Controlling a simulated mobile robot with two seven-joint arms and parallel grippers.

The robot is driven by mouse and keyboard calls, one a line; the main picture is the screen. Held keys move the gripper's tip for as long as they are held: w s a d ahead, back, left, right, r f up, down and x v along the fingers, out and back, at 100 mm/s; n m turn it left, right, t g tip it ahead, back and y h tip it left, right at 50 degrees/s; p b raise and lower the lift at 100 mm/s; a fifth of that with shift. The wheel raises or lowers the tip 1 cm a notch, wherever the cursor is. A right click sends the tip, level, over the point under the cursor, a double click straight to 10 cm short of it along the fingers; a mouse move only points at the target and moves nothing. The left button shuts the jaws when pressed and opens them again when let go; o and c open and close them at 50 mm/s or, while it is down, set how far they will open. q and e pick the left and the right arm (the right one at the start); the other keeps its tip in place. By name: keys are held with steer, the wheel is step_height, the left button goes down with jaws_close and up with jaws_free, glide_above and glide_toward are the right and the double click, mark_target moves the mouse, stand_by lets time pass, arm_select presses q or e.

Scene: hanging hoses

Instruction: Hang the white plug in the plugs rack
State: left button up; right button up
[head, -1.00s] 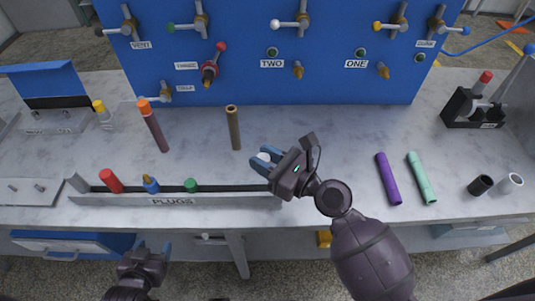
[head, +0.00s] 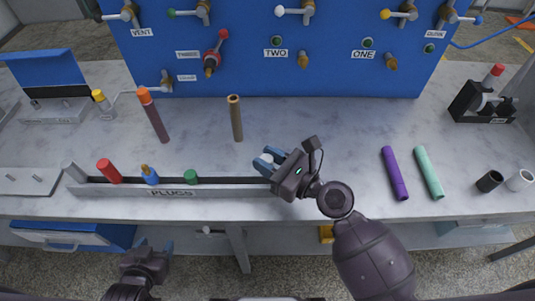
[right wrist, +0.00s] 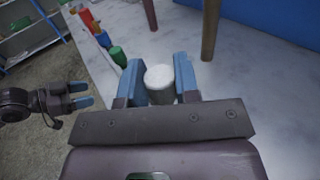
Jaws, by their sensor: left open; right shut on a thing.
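My right gripper (head: 268,162) is shut on the white plug (head: 266,158), at the right end of the plugs rack. The right wrist view shows the white plug (right wrist: 159,76) between the blue fingers. The plugs rack (head: 130,190) is a long grey holder labelled PLUGS, along the table's front. It holds a red plug (head: 109,171), a blue plug (head: 149,174) and a green plug (head: 190,177). Whether the white plug touches the rack is hidden by the fingers. My left gripper (head: 155,248) is open and empty, below the table's front edge.
An orange-topped hose (head: 153,115) and a brown hose (head: 236,118) stand behind the rack. A purple tube (head: 394,174) and a teal tube (head: 429,173) lie to the right. A blue panel (head: 330,75) with valves closes off the back. The table between is clear.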

arm_select(q)
steer(key=shift+s+f+b, duration=0.2)
steer(key=shift+f+b, duration=0.1)
steer(key=shift+f, duration=0.3)
steer(key=shift+s+f+b, duration=0.15)
steer(key=shift+f+b, duration=0.15)
steer(key=shift+f, duration=0.25)
arm_select(e)
steer(key=shift+f, duration=1.15)
arm_select(q)
steer(key=shift+w+r, duration=0.25)
steer(key=shift+r, duration=0.15)
steer(key=shift+s+r+p, duration=0.15)
steer(key=shift+p, duration=0.2)
steer(key=shift+w+r, duration=0.3)
steer(key=shift+r, duration=0.05)
steer(key=shift+s+f, duration=0.15)
steer(key=shift+f, duration=0.25)
arm_select(e)
steer(key=shift+f, duration=0.35)
steer(key=shift+f, duration=0.25)
arm_select(q)
steer(key=shift+s+f+b, duration=0.35)
steer(key=shift+f+b, duration=0.05)
steer(key=shift+f, duration=0.15)
arm_select(e)
steer(key=shift+f, duration=0.15)
